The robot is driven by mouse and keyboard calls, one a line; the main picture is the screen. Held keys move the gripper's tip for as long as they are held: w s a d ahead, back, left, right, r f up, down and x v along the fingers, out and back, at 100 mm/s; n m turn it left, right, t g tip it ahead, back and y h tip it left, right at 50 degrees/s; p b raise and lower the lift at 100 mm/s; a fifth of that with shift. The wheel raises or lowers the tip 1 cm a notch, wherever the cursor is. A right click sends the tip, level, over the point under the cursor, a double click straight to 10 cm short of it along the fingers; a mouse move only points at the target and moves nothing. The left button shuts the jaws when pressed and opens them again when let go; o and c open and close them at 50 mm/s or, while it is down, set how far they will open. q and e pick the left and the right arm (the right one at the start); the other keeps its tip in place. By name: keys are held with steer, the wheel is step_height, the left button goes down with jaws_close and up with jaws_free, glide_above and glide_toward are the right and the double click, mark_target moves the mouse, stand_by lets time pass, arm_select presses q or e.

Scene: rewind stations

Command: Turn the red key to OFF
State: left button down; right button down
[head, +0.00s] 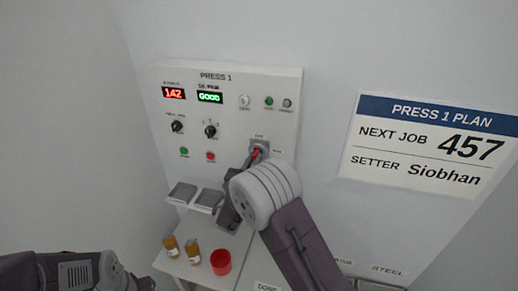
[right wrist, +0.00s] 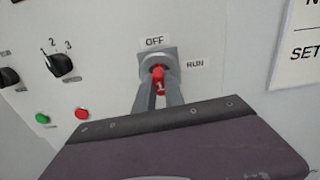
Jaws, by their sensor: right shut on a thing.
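My right gripper (right wrist: 159,88) is shut on the red key, one finger on each side. In the head view the key (head: 256,154) shows as a small red spot beyond my right wrist. The fingers partly hide the key, so I cannot tell which label it points to. My left gripper is out of view; only its arm shows at the lower left.
The panel (head: 220,120) has black knobs (head: 211,131), green and red buttons (head: 210,156) and lit displays (head: 209,97). Below are grey trays (head: 182,192), amber jars (head: 193,256) and a red cup (head: 221,262). A plan sign (head: 430,140) hangs on the right wall.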

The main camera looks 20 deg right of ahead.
steer(key=c, duration=1.3)
jaws_free()
steer(key=shift+d+f, duration=0.1)
steer(key=shift+c, duration=0.2)
